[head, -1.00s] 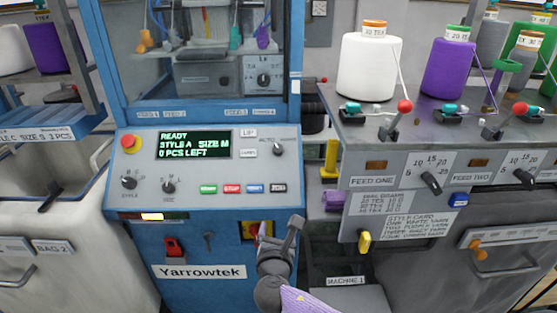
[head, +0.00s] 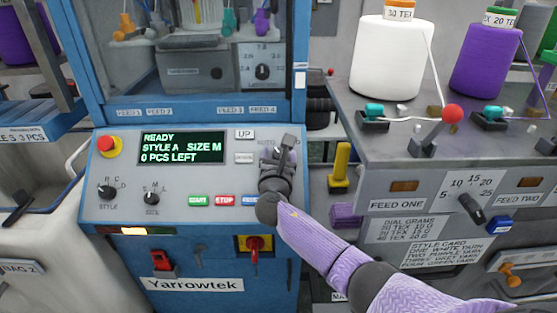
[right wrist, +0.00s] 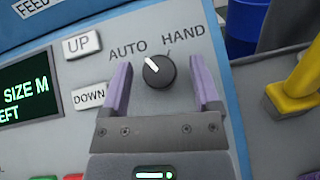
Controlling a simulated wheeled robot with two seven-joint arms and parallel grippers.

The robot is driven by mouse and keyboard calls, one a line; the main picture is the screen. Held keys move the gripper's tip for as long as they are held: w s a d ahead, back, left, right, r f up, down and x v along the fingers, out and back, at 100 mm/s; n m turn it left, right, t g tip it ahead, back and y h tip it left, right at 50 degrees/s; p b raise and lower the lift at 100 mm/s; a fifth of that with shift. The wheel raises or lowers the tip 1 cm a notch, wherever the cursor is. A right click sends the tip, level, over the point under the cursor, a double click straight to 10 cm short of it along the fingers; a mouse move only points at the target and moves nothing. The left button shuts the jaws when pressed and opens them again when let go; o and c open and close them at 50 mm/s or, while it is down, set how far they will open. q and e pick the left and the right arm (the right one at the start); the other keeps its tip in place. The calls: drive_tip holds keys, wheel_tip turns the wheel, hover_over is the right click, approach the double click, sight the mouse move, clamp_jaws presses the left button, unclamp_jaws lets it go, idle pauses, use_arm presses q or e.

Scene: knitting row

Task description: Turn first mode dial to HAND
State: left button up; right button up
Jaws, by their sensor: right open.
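The mode dial (right wrist: 158,71) is a round black knob with a white pointer, between the printed words AUTO and HAND, in the right wrist view. Its pointer leans up and left, toward AUTO. My right gripper (right wrist: 163,90) is open, with one purple finger on each side of the dial and its palm below it. In the head view, my right gripper (head: 284,155) hides the dial at the right end of the control panel (head: 112,215). My left gripper is not in view.
UP (right wrist: 82,44) and DOWN (right wrist: 89,96) buttons sit left of the dial. The screen (head: 182,147) reads READY, STYLE A, SIZE M, 0 PCS LEFT. A red stop button (head: 107,145) is at far left. A yellow handle (head: 341,165) stands right of the panel.

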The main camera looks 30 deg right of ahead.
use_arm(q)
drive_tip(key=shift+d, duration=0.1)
use_arm(e)
drive_tip(key=shift+d, duration=0.1)
clamp_jaws()
drive_tip(key=shift+w, duration=0.1)
